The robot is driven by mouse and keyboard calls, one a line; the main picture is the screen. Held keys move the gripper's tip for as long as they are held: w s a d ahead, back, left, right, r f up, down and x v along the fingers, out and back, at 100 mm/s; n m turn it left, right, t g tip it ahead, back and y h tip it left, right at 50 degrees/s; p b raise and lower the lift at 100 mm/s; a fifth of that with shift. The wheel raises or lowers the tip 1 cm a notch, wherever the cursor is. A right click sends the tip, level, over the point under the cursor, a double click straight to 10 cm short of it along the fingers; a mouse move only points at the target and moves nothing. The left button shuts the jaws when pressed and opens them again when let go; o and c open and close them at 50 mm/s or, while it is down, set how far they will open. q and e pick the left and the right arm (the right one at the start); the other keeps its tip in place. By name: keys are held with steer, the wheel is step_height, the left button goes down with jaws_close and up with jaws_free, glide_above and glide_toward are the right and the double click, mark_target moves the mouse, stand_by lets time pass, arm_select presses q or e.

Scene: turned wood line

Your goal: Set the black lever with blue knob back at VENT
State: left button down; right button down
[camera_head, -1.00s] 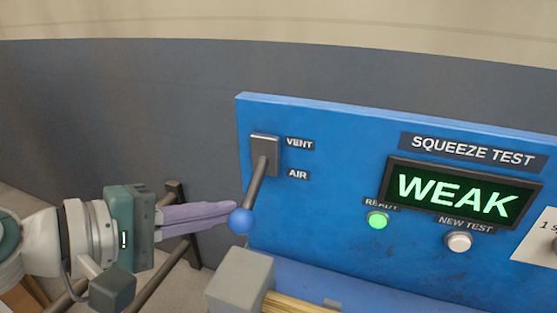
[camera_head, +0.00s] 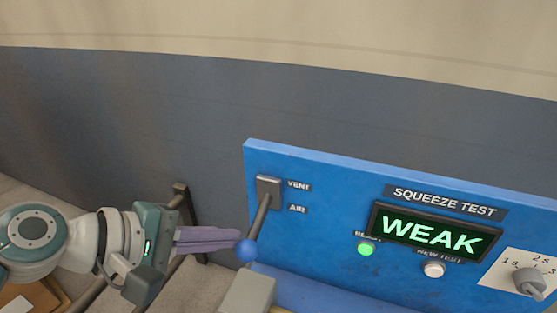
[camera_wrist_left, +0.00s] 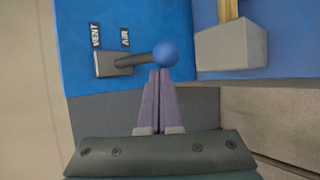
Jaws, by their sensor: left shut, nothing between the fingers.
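The black lever (camera_head: 259,217) with its blue knob (camera_head: 246,251) sits on the left end of the blue panel. It slants down from its grey mount toward the AIR label (camera_head: 297,209), below the VENT label (camera_head: 298,186). My left gripper (camera_head: 238,236) is shut and empty, its purple fingertips at the knob's left side. In the left wrist view the fingertips (camera_wrist_left: 159,72) are just below the blue knob (camera_wrist_left: 165,54), apparently touching or almost touching it. The lever (camera_wrist_left: 135,60) lies alongside AIR there. My right gripper is not in view.
The blue panel (camera_head: 330,200) carries a display (camera_head: 432,232) reading WEAK, a lit green lamp (camera_head: 366,250), a NEW TEST button (camera_head: 434,269) and a dial (camera_head: 529,283). A grey block (camera_head: 247,293) stands just below the knob. A dark rail post (camera_head: 186,208) is behind my left gripper.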

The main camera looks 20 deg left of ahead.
mark_target(249, 233)
arm_select(q)
steer(key=shift+r+n+g+y+p, duration=0.35)
steer(key=shift+r+g+p, duration=1.1)
steer(key=shift+p, duration=1.7)
steer(key=shift+w+d+r+n+g+p, duration=0.1)
steer(key=shift+w+r+n+g+p, duration=0.15)
steer(key=shift+r+g+p, duration=0.8)
steer(key=shift+w+r+n+g+p, duration=0.1)
steer(key=shift+r+n+g+p, duration=0.2)
steer(key=shift+r+g+p, duration=0.7)
steer(key=shift+f+p, duration=0.35)
steer(key=shift+w+r+t+p, duration=0.25)
steer(key=shift+r+t+p, duration=0.05)
steer(key=shift+r, duration=0.1)
steer(key=shift+r, duration=0.15)
steer(key=shift+r+p, duration=0.7)
steer(key=shift+p, duration=0.2)
